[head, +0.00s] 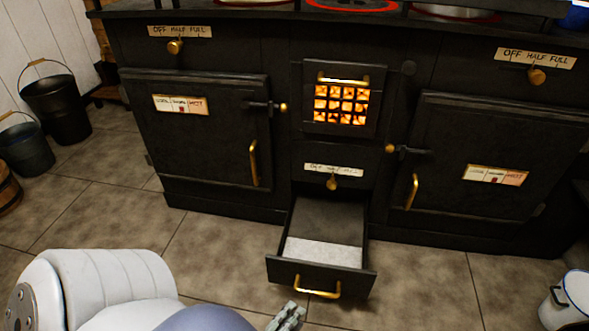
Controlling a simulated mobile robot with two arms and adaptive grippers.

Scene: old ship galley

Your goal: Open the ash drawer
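The ash drawer (322,276) is at the bottom middle of the black stove and stands pulled out over the floor. Its inside shows a dark part at the back and a pale grey layer (323,252) towards the front. Its brass handle (317,292) is on the drawer front. My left gripper (288,318) shows only in part at the bottom edge, just below and left of the handle and seemingly apart from it. Whether its fingers are open or shut does not show. My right gripper is not in view.
The stove (277,145) has a glowing fire grate (341,106) above the drawer and closed oven doors on both sides. Buckets (57,108) stand at the far left. A white pail (567,300) stands at the lower right. The tiled floor (420,290) beside the drawer is clear.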

